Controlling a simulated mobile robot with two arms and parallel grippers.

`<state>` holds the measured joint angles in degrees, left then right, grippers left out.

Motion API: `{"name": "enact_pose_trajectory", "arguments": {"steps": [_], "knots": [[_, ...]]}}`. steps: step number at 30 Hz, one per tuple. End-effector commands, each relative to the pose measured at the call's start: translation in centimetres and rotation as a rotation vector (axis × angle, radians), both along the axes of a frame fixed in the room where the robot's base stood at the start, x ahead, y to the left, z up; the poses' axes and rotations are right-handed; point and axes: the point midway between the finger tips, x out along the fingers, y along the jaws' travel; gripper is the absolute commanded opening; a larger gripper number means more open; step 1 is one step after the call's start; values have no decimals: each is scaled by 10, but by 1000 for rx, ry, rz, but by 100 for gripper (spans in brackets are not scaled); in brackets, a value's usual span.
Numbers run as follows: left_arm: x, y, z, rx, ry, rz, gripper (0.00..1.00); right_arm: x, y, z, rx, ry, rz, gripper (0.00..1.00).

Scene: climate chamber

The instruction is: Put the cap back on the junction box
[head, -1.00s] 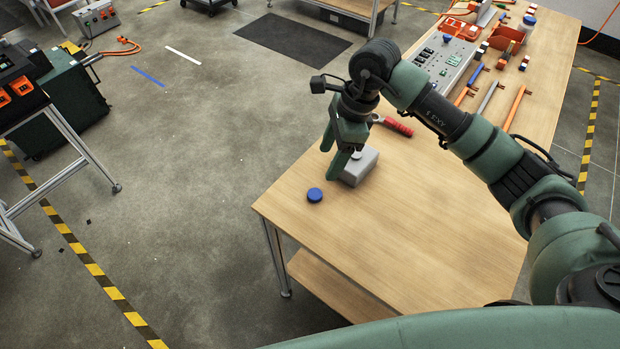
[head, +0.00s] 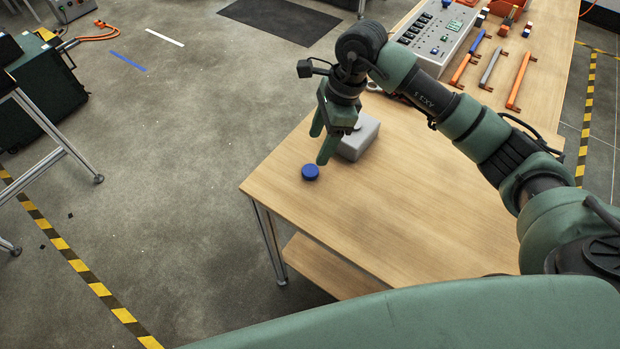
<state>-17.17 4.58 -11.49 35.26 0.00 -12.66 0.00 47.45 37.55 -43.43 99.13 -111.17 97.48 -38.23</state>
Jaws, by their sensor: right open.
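The blue round cap (head: 310,172) lies on the wooden table (head: 420,210) near its left corner. The grey junction box (head: 361,138) stands on the table just behind and to the right of the cap. My right gripper (head: 321,147) is open and empty, its green fingers pointing down above and just behind the cap. The gripper hides part of the box's left side and top. A small pale round part shows on top of the box, partly covered by the gripper. My left gripper is not in view.
A grey panel with switches (head: 437,36) stands farther back on the table. Orange, grey and blue bars (head: 520,80) lie to its right. The table's front area is clear. Yellow-black floor tape (head: 85,270) runs at the left.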

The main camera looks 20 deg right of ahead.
Motion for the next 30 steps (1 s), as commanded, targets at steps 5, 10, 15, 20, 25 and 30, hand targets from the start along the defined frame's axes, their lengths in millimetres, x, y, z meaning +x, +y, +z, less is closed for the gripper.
{"name": "enact_pose_trajectory", "arguments": {"steps": [5, 10, 15, 20, 25, 30], "knots": [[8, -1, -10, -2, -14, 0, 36, 0, 0, -11, 0, -1, 0, 62], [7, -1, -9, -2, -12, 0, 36, 0, 0, -9, 0, 0, 0, 62], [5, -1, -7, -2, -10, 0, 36, 0, 1, -13, 1, 1, 0, 62], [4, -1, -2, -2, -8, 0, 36, 0, 6, -29, 1, 3, 0, 62], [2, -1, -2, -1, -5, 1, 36, 1, 7, -35, 0, 0, 0, 62], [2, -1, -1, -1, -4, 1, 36, 1, 7, -36, 0, 1, 0, 62]]}}
